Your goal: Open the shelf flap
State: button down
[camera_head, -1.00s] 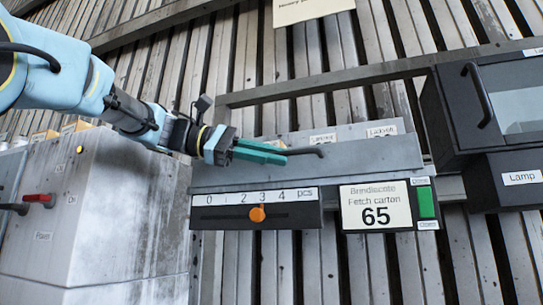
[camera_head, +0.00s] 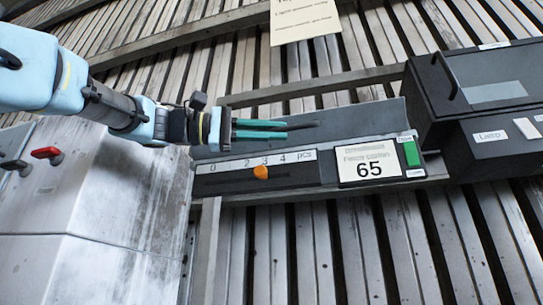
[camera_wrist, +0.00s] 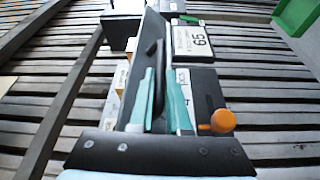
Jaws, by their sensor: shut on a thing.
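The shelf flap (camera_head: 365,120) is a long dark grey panel above the slider panel. It stands raised at a tilt, and its exact angle is hard to tell. Its dark bar handle (camera_head: 306,125) sticks out to the right between my green fingers. My gripper (camera_head: 285,130) reaches in from the left, shut on this handle in front of the flap. In the wrist view the flap (camera_wrist: 153,28) runs away from me, with the handle (camera_wrist: 157,88) between the fingers. The fingers cover part of the handle and flap.
A slider panel with an orange knob (camera_head: 261,172) lies just below the flap, beside a "65" display (camera_head: 367,166) and a green switch (camera_head: 411,154). Dark boxes (camera_head: 480,85) stand at the right, a grey cabinet (camera_head: 100,190) at the left. Light cartons (camera_wrist: 115,95) show behind the flap.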

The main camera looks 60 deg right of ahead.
notch_tip(320, 180, down, 3)
jog(key=m+g+b, duration=0.1)
jog(key=m+b, duration=0.2)
jog(key=b, duration=0.3)
jog(key=shift+w+m+g, duration=0.1)
jog(key=shift+m+g, duration=0.2)
jog(key=m+b, duration=0.1)
jog(key=b, duration=0.1)
jog(key=m+g+b, duration=0.1)
jog(key=m+b, duration=0.1)
jog(key=shift+d+f+h, duration=0.2)
jog(key=shift+f+h, duration=0.1)
jog(key=shift+f, duration=0.05)
jog(key=shift+m, duration=0.4)
jog(key=c, duration=0.9)
grip_release()
jog(key=shift+r, duration=0.1)
